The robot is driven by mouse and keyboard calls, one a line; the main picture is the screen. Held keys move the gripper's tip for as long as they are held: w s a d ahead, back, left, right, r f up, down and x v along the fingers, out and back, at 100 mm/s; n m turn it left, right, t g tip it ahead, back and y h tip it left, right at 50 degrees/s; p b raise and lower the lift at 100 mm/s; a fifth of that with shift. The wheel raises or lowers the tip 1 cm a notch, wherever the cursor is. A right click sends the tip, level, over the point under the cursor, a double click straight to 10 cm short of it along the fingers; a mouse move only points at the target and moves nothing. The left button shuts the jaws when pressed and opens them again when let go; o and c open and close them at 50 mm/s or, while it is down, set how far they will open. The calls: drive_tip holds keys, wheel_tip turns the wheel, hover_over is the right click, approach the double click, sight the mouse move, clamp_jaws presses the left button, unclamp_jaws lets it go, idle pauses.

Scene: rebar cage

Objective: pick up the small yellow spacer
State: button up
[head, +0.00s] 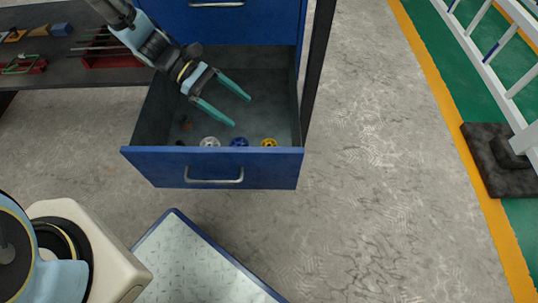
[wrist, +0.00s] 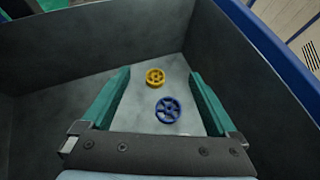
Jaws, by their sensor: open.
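The small yellow spacer (head: 269,143) is a round, wheel-like piece lying on the drawer floor, at the right of a short row near the drawer front in the head view. In the wrist view the yellow spacer (wrist: 155,77) lies ahead, between the lines of the two fingers and a little beyond their tips. My gripper (head: 242,111) is open and empty, with green fingers reaching into the drawer above the spacers. Its fingers also show in the wrist view (wrist: 160,76), spread wide. A blue spacer (wrist: 168,110) lies close to the yellow one, apart from it.
The open blue drawer (head: 160,169) has walls on all sides. Its floor also holds a white spacer (head: 210,142), the blue spacer (head: 239,142) and small reddish bits (head: 186,125). A dark shelf (head: 60,75) with tools stands at left.

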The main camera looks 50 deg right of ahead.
wheel_tip(320, 180, down, 2)
drive_tip(key=s+d, duration=0.1)
drive_tip(key=s, duration=0.1)
drive_tip(key=b, duration=0.2)
approach(268, 144)
drive_tip(key=shift+s+f, duration=0.7)
drive_tip(key=shift+f, duration=0.25)
drive_tip(key=shift+s+d+f+g, duration=0.1)
drive_tip(key=shift+s+d+g, duration=0.15)
drive_tip(key=shift+s, duration=0.4)
drive_tip(key=shift+x, duration=2.95)
drive_tip(key=c, duration=1.4)
